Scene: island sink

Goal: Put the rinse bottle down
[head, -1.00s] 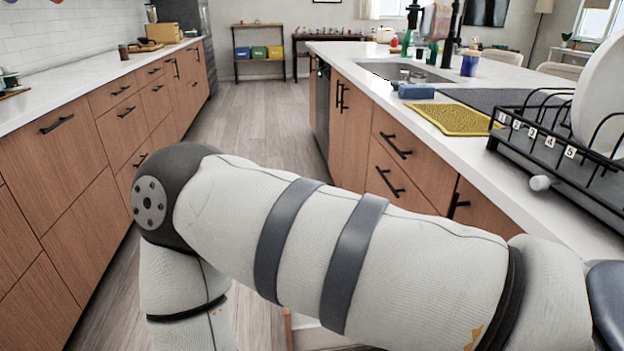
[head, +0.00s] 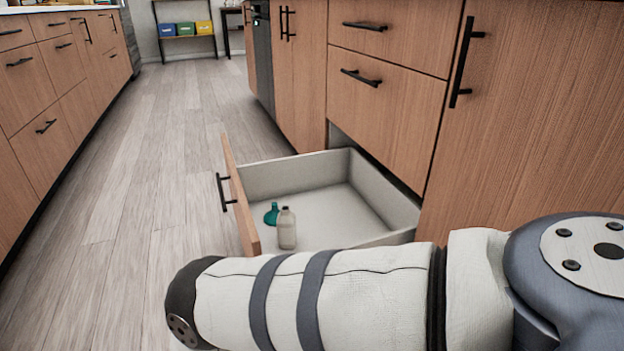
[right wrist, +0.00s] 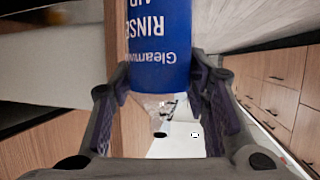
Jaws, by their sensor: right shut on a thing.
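In the right wrist view, my right gripper (right wrist: 162,82) is shut on the rinse bottle (right wrist: 160,42), blue with white lettering that reads RINSE AID. Its lettering appears upside down in this view. A clear part (right wrist: 158,108) of it shows between the fingers. The bottle and the right gripper do not show in the head view, where my arm crosses the bottom. An open lower drawer (head: 310,160) with pale walls stands out from the cabinet. My left gripper is not in view.
In the drawer stand a teal bottle (head: 272,214) and a pale bottle (head: 287,230), close together near its front panel. The drawer's floor has free room to their right. Cabinets (head: 390,100) rise beside it. The floor aisle (head: 140,170) to the left is clear.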

